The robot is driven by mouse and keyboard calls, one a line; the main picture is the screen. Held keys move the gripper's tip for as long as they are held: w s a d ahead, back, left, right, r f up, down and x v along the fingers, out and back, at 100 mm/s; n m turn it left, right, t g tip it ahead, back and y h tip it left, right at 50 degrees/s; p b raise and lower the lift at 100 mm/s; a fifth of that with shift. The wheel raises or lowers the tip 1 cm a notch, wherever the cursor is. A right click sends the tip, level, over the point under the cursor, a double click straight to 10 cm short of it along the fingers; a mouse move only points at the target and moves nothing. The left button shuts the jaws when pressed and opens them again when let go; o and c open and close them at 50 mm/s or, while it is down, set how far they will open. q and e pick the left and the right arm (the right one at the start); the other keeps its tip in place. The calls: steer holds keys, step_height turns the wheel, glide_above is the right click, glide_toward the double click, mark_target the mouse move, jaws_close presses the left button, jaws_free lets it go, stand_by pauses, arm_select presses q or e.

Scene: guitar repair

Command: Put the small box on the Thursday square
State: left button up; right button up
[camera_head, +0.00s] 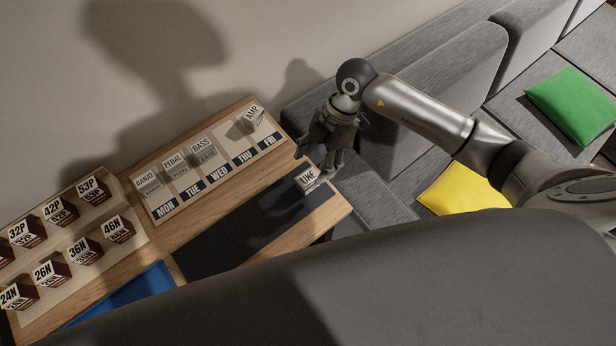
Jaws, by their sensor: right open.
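The small box (308,179), a pale box labelled "UKE", sits near the right end of the dark mat on the wooden table. My right gripper (331,171) points down just right of the box. It is open, and its fingers look apart from the box, though the exact gap is hard to tell. My left gripper is out of view.
Boxes labelled BANJO (147,183), PEDAL (174,165), BASS (203,149) and AMP (251,115) stand on Monday, Tuesday, Wednesday and Friday. A rack of several numbered boxes (84,250) is at left, near a blue tray (125,291). The dark mat (225,240) is otherwise clear.

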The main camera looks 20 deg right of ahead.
mark_target(308, 177)
steer(key=shift+s+a+f+p, duration=0.15)
steer(key=shift+a+f+p, duration=0.2)
steer(key=shift+f, duration=0.2)
steer(key=x, duration=0.1)
steer(key=p+x, duration=0.1)
steer(key=x, duration=0.1)
steer(key=shift+s+a+f, duration=0.2)
steer(key=shift+s, duration=0.05)
steer(key=shift+a+f, duration=0.1)
steer(key=shift+f, duration=0.3)
steer(key=shift+c, duration=0.3)
steer(key=c, duration=1.2)
steer(key=shift+o, duration=0.2)
steer(key=shift+r, duration=0.1)
